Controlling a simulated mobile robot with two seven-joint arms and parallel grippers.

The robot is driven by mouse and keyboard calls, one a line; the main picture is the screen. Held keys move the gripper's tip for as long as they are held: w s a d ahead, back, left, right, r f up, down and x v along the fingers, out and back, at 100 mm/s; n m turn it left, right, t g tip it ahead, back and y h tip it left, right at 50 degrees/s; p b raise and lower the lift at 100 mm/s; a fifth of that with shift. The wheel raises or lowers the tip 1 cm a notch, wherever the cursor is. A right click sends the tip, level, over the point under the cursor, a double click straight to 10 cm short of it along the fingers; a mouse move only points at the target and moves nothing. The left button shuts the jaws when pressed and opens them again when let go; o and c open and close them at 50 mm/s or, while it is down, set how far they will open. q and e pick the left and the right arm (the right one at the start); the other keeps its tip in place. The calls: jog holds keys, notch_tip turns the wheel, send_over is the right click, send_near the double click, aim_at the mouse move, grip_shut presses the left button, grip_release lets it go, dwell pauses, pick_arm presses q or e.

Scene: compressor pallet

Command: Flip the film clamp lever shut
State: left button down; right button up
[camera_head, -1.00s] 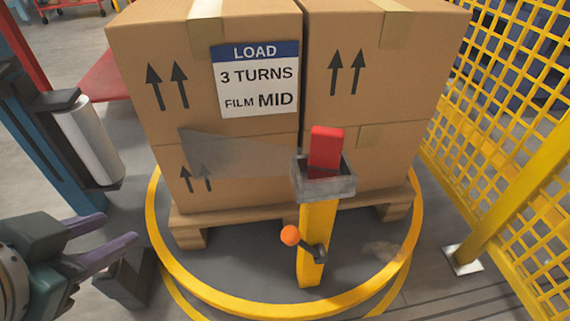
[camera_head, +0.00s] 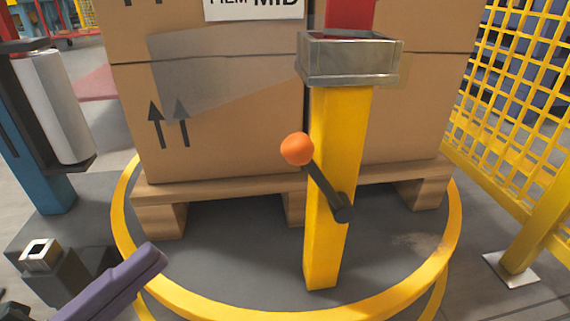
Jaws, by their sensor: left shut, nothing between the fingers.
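The clamp lever (camera_head: 325,185) is a dark rod on the side of a yellow post (camera_head: 325,260). Its orange ball knob (camera_head: 297,149) points up and left from the pivot. A grey metal tray-like head (camera_head: 350,65) tops the post, with a red block (camera_head: 350,14) rising from it, cut off by the upper edge. Translucent grey film (camera_head: 215,75) lies across the left carton. My left gripper (camera_head: 152,258) is at the lower left, shut and empty, well apart from the lever; its purple fingers are partly cut off. My right gripper is out of view.
Cartons (camera_head: 240,150) stand on a wooden pallet (camera_head: 160,205) inside a yellow floor ring (camera_head: 220,300). A white film roll (camera_head: 55,105) on a blue post stands at the left. Yellow mesh fencing (camera_head: 500,110) is at the right. Space between gripper and post is clear.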

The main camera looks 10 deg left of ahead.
aim_at(319, 181)
pick_arm(q)
jog(key=shift+s+d+f+m+h, duration=0.1)
jog(key=shift+s+f+m+h, duration=0.15)
jog(key=shift+s+m+h, duration=0.3)
jog(key=b+x, duration=0.2)
jog(key=x, duration=1.2)
jog(key=shift+d+f, duration=0.1)
jog(key=shift+f, duration=0.05)
